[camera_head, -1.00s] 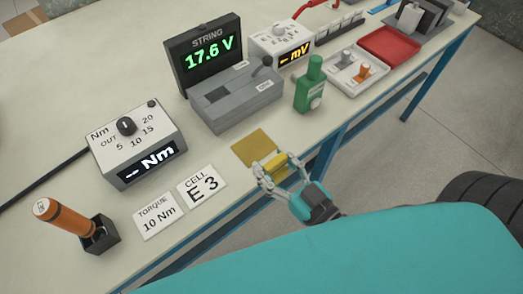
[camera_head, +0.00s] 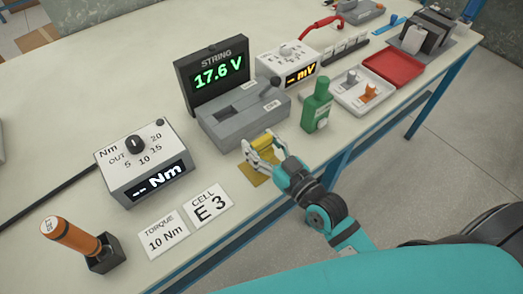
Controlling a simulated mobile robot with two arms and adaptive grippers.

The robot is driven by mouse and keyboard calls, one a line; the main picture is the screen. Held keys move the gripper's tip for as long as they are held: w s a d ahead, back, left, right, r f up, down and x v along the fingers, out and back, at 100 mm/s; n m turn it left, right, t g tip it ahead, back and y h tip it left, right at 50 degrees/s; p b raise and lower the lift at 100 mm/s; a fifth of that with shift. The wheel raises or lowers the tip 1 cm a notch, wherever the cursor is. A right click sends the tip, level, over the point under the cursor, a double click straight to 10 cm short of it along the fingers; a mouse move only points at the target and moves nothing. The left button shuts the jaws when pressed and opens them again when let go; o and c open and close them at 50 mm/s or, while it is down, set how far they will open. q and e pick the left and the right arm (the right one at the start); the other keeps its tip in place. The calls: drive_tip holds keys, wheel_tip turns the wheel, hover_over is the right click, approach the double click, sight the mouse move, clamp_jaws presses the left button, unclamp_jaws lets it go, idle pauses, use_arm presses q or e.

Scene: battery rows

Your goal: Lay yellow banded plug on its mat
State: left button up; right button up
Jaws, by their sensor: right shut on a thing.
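The yellow plug (camera_head: 262,143) is held between the fingers of my right gripper (camera_head: 262,152). The gripper is shut on it. The plug lies crosswise in the jaws, over the far part of the yellow mat (camera_head: 256,178). I cannot tell whether it touches the mat or hangs a little above it. Its band is hidden or too small to make out. The mat lies flat near the table's front edge, partly covered by the fingers. My left gripper does not show.
The grey switch box (camera_head: 240,120) stands just behind the gripper. The E 3 card (camera_head: 208,205) and torque card (camera_head: 163,238) lie to the left, by the Nm meter (camera_head: 145,170).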

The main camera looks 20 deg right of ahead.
sight(266, 158)
wheel_tip(266, 158, down, 3)
drive_tip(key=shift+f, duration=0.2)
drive_tip(key=shift+f, duration=0.2)
drive_tip(key=o, duration=1.2)
drive_tip(key=shift+r, duration=0.1)
drive_tip(key=shift+r, duration=0.15)
drive_tip(key=b+v, duration=0.1)
drive_tip(key=v, duration=1.1)
drive_tip(key=shift+b, duration=0.3)
